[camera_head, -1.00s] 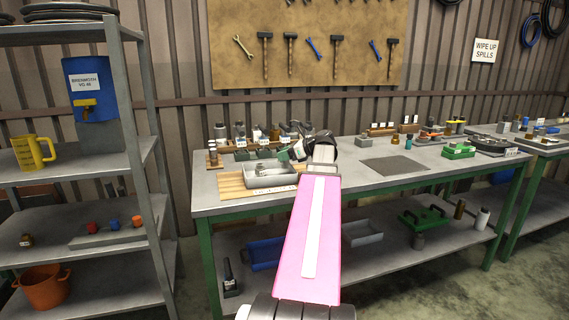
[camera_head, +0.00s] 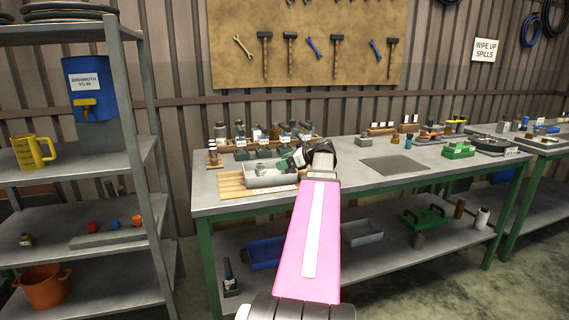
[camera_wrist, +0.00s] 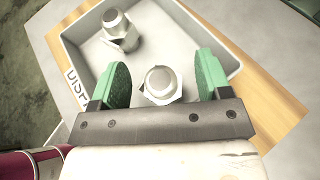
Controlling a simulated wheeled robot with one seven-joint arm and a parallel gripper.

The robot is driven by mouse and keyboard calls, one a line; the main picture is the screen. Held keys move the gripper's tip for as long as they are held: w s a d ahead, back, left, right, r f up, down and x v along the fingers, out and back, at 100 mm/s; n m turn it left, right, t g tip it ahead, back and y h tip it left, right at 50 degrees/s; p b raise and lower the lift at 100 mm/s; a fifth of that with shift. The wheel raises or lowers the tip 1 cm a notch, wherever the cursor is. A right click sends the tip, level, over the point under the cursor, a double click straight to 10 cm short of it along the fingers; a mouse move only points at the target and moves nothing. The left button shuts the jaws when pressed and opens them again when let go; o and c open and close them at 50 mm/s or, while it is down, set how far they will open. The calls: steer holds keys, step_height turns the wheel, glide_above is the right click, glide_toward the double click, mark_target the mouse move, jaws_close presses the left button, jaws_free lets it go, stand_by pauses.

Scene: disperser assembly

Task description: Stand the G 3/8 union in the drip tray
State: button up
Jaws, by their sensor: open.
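A grey tray (camera_head: 262,183), with a label starting "DISP" in the wrist view (camera_wrist: 222,30), sits on a wooden slatted board on the bench. Two metal fittings with hexagonal parts are in it. One fitting (camera_wrist: 118,30) stands toward the tray's far left corner in the wrist view. The other fitting (camera_wrist: 160,84) is between my green fingers, with a gap on each side. I cannot tell which is the G 3/8 union, or whether this is the drip tray. My gripper (camera_wrist: 161,70) is open over the tray; it also shows in the head view (camera_head: 291,161).
Several small fittings stand in racks (camera_head: 262,135) behind the tray. A dark grey mat (camera_head: 394,165) lies on the bench to the right, with a green holder (camera_head: 458,151) beyond it.

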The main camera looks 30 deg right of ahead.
steer(key=shift+r, duration=0.1)
steer(key=shift+s+d+r, duration=0.15)
steer(key=shift+s+d, duration=0.05)
steer(key=shift+s, duration=0.05)
steer(key=v, duration=1.1)
steer(key=shift+r, duration=0.15)
